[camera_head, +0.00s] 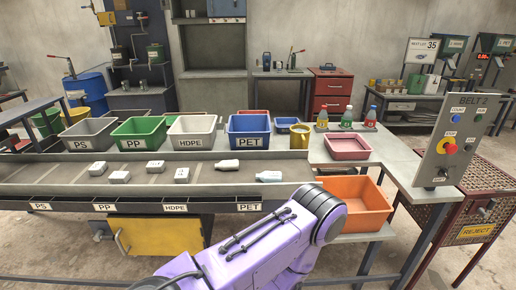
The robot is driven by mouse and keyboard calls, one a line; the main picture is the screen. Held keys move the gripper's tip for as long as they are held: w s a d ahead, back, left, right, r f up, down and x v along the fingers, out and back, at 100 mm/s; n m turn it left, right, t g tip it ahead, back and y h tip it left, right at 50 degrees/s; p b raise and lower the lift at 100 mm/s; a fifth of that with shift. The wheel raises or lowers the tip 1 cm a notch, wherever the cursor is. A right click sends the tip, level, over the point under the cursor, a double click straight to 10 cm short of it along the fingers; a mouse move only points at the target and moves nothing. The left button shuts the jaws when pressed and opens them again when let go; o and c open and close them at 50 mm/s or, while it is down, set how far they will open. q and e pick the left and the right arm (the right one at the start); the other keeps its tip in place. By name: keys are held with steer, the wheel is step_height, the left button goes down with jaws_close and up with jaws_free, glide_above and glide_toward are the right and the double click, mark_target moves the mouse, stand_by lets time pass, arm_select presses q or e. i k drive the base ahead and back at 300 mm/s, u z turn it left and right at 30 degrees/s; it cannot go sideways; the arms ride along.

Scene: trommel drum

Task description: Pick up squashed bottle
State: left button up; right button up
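Two pale bottles lie on their sides at the right part of the grey belt (60,178). One is a white bottle (228,166). The other, pale with a bluish end (269,177), lies nearer the belt's right end, just behind my purple arm. The view is too small to tell for sure which one is squashed. My purple arm reaches in from the bottom centre, its dark joint in front of the belt's right end. No gripper fingers show.
Several white blocks (155,167) lie left on the belt. Behind it stand bins: grey PS (88,145), green PP, white HDPE and blue PET (248,143). A yellow cup (299,141), a pink tray (347,158), an orange bin (376,222) and a control panel (455,140) stand right.

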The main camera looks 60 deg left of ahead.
mark_target(267, 176)
steer(key=u, duration=0.75)
steer(key=i, duration=0.7)
steer(key=u, duration=0.85)
